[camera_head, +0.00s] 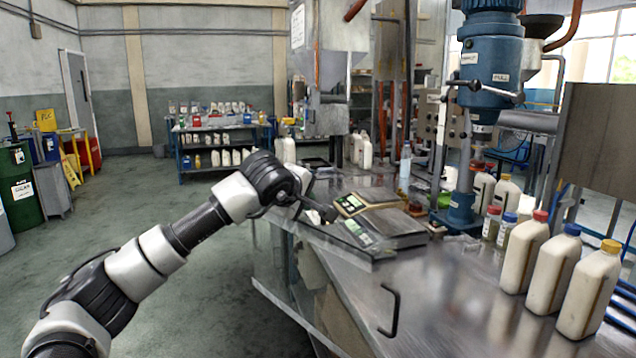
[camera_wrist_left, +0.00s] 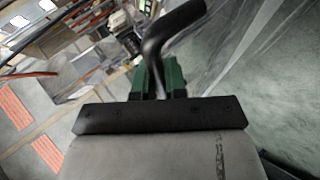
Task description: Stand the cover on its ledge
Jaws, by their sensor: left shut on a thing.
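My left gripper (camera_head: 322,210) is at the near left edge of the steel bench, at the end of my left arm. In the left wrist view its green fingers (camera_wrist_left: 160,80) are shut on a black bent handle (camera_wrist_left: 168,32). The handle appears to belong to the clear cover (camera_wrist_left: 236,45), whose see-through sheet shows beside it. In the head view the cover (camera_head: 345,257) looks tilted along the bench's left edge, and its outline is hard to make out. A second black handle (camera_head: 391,310) shows lower right. I cannot tell which part is the ledge. My right gripper is out of view.
The steel bench (camera_head: 450,305) holds a scale (camera_head: 375,228), a blue filling machine (camera_head: 490,65) and several capped bottles (camera_head: 553,268) at right. A shelf of bottles (camera_head: 215,140) stands behind.

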